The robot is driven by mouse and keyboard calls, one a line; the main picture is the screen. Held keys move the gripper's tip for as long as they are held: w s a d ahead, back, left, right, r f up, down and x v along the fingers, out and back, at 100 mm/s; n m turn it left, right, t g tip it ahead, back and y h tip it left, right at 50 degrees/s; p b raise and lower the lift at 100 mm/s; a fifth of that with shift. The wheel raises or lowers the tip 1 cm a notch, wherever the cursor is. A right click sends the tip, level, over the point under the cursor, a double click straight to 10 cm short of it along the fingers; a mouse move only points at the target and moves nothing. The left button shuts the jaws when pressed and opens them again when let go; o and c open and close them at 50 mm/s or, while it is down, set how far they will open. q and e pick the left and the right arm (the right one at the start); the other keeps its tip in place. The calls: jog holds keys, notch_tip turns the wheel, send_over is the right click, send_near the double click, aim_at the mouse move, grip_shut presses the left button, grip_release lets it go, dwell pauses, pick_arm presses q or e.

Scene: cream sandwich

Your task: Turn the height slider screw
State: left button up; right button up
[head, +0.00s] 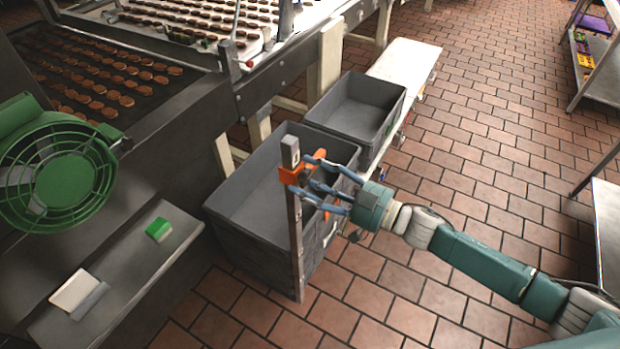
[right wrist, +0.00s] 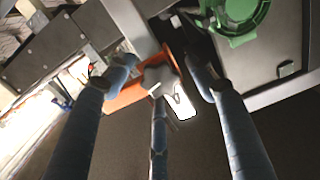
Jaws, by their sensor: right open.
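An orange height slider (head: 291,174) sits near the top of an upright metal post (head: 297,240) with a grey block (head: 290,150) at its tip. My right gripper (head: 318,182) is open, its fingers reaching left to the slider. The right wrist view shows the orange slider (right wrist: 122,98) between the outer fingers. The screw is hard to make out in the head view, where the fingers cover that side. My left gripper is not in view.
Grey crates (head: 345,157) stand behind and beside the post. A conveyor machine with chocolate-covered pieces (head: 110,70) fills the upper left. A green fan (head: 60,172) is at the far left. A shelf (head: 115,262) holds a green-topped block (head: 158,229). Tiled floor is open on the right.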

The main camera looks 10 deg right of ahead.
jog(key=shift+s+d, duration=0.1)
jog(key=shift+d, duration=0.1)
jog(key=v, duration=1.1)
jog(key=shift+s+d, duration=0.2)
